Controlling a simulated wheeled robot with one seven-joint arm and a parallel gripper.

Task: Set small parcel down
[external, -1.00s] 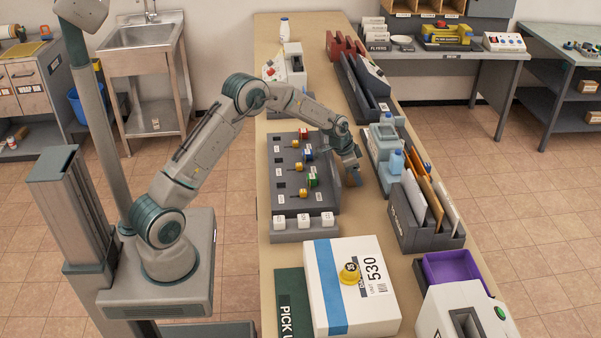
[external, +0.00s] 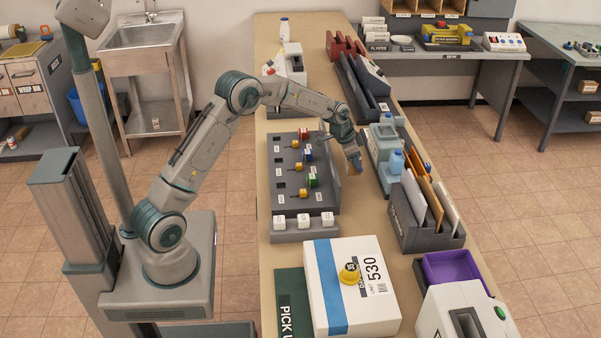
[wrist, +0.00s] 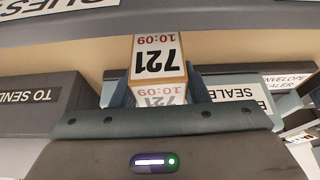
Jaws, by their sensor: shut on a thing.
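The small parcel (wrist: 158,58) is a brown box with a white label reading 721 and 10:09, upside down in the wrist view. My gripper (wrist: 158,90) is shut on it, with a teal finger on each side. In the external view my gripper (external: 356,167) points down over the table, between the dark key panel and the pale blue device. I cannot make out the parcel in the external view, and the wrist view does not show clearly what is under it.
The key panel (external: 291,180) lies left of my gripper. The pale blue device (external: 381,146) and the envelope rack (external: 412,232) stand along the right edge. A large white box marked 530 (external: 378,310) is at the near end. A narrow bare table strip (external: 358,212) runs between.

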